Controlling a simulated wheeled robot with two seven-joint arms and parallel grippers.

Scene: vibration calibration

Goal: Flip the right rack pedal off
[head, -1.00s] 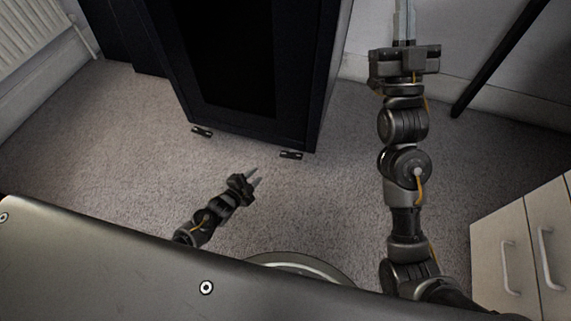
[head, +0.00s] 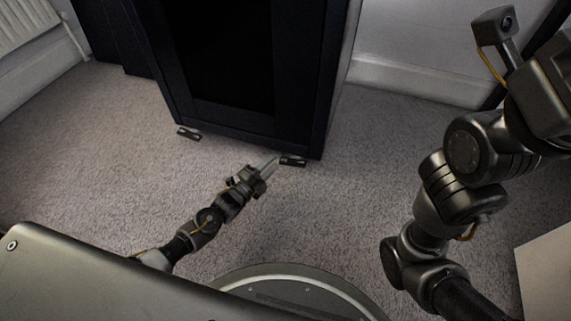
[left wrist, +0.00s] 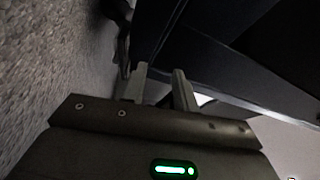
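The black rack (head: 235,125) stands on the carpet. Two small dark pedals stick out at the foot of its front. The right rack pedal (head: 292,161) is by its right front corner, and the left pedal (head: 188,133) is by its left corner. My left gripper (head: 270,164) is low, just left of the right pedal, its fingertips pointing towards it. I cannot tell whether they touch it. In the left wrist view, the left gripper's fingers (left wrist: 162,88) are apart with nothing between them. A dark part ahead there may be the pedal, but it is too dim to tell. My right gripper is out of view.
Grey carpet (head: 130,190) lies free in front of the rack. A white radiator (head: 25,30) is at the upper left. A pale cabinet (head: 548,270) stands at the lower right. A white wall with a skirting board (head: 415,80) runs behind.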

